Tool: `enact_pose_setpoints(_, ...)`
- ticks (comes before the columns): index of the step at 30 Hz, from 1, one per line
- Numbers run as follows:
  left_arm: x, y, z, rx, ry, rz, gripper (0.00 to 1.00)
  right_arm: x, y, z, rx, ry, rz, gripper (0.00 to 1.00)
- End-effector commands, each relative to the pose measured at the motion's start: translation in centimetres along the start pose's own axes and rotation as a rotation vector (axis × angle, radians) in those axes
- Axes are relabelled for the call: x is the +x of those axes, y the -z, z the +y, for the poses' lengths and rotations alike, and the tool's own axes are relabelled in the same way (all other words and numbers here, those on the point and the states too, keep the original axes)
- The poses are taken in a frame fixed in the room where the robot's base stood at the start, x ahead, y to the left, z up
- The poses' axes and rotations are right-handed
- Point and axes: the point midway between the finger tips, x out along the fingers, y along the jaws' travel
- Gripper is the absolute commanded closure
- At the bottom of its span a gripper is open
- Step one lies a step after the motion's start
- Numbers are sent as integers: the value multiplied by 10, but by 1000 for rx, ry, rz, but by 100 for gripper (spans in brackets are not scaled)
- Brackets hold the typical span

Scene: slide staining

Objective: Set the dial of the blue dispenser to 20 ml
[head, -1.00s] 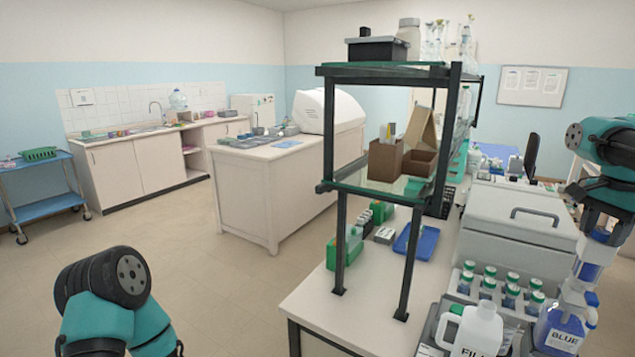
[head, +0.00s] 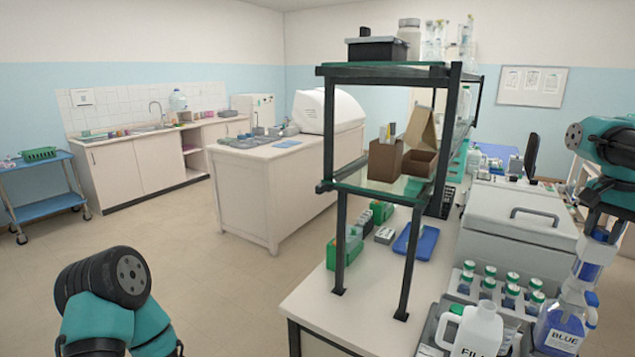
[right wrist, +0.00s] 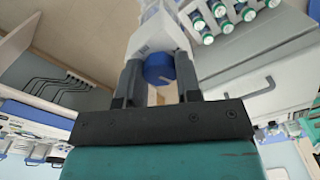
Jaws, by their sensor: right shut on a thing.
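The blue dispenser (head: 562,328) is a bottle of blue liquid labelled BLUE with a white and blue top, at the right edge of the bench in the head view. My right gripper (right wrist: 159,72) is shut on the upper part of the dispenser. In the right wrist view its fingers flank the blue dial (right wrist: 158,67), which bears a small pale mark. The dial's number scale cannot be read. My right arm comes down from above in the head view and hides part of the top. My left arm shows at the lower left; its gripper is out of view.
A white FILL jug (head: 476,330) stands left of the dispenser. A rack of several green-and-white capped bottles (head: 466,286) is behind the jug. A grey lidded machine (head: 518,229) stands farther back. A dark-framed shelf (head: 342,240) rises on the bench to the left.

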Motion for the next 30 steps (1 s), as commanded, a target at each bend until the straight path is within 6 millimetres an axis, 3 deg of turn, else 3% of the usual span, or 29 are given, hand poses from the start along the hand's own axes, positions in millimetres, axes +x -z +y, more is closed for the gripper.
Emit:
enact_pose_setpoints(7,0,0,0,0,0,0,57,0,0,0,-42,-1,-1,78)
enact_pose_setpoints(15,0,0,0,0,0,0,57,0,0,0,-242,0,-1,78)
enact_pose_setpoints(30,0,0,0,0,0,0,57,0,0,0,-347,0,-1,78)
